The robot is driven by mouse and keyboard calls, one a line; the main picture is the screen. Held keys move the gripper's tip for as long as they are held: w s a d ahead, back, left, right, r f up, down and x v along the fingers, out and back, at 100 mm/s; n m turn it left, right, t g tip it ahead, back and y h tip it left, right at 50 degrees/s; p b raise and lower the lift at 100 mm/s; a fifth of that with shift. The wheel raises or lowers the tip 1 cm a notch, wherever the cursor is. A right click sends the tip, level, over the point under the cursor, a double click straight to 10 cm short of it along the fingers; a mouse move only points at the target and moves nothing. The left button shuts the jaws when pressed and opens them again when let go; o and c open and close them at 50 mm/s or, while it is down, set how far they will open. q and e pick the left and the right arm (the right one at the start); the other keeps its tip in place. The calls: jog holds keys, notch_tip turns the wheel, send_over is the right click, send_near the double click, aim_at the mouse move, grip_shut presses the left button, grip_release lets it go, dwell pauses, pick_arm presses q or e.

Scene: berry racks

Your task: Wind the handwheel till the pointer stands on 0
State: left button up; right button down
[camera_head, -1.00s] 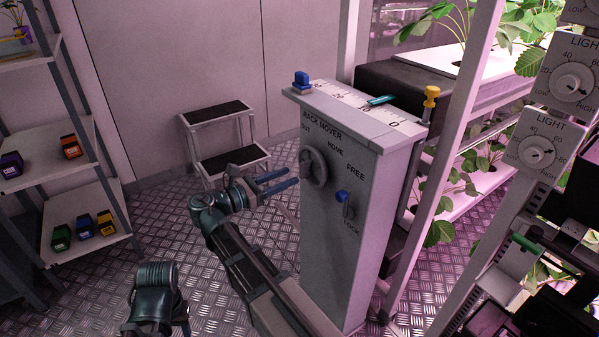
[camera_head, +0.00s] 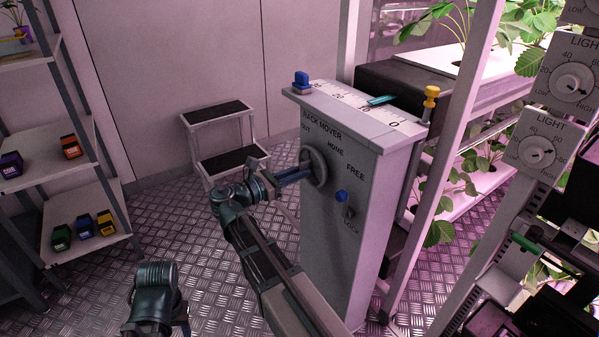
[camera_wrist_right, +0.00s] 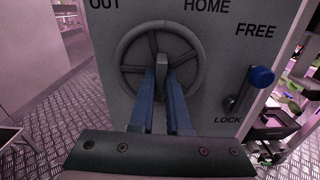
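The handwheel (camera_head: 316,167) is a grey spoked wheel on the front of the rack mover post (camera_head: 340,230). It fills the upper middle of the right wrist view (camera_wrist_right: 127,48). My right gripper (camera_head: 306,171) has its two blue fingers at the wheel. In the wrist view the fingertips (camera_wrist_right: 161,76) lie on either side of a grey part near the hub; whether they press on it is unclear. The teal pointer (camera_head: 381,100) stands on the white scale (camera_head: 350,102) on top, left of the 0 mark, not on it. My left gripper is not visible.
A blue-knobbed lever (camera_head: 341,196) sits right of the wheel, its knob towards FREE (camera_wrist_right: 262,76). A step stool (camera_head: 216,125) stands behind my right arm. A shelf with small coloured boxes (camera_head: 85,226) is at left; plant racks (camera_head: 480,125) are at right.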

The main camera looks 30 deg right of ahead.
jog(key=shift+m, duration=0.3)
jog(key=shift+s+f+m, duration=0.1)
jog(key=shift+m, duration=16.5)
jog(key=c, duration=0.9)
grip_release()
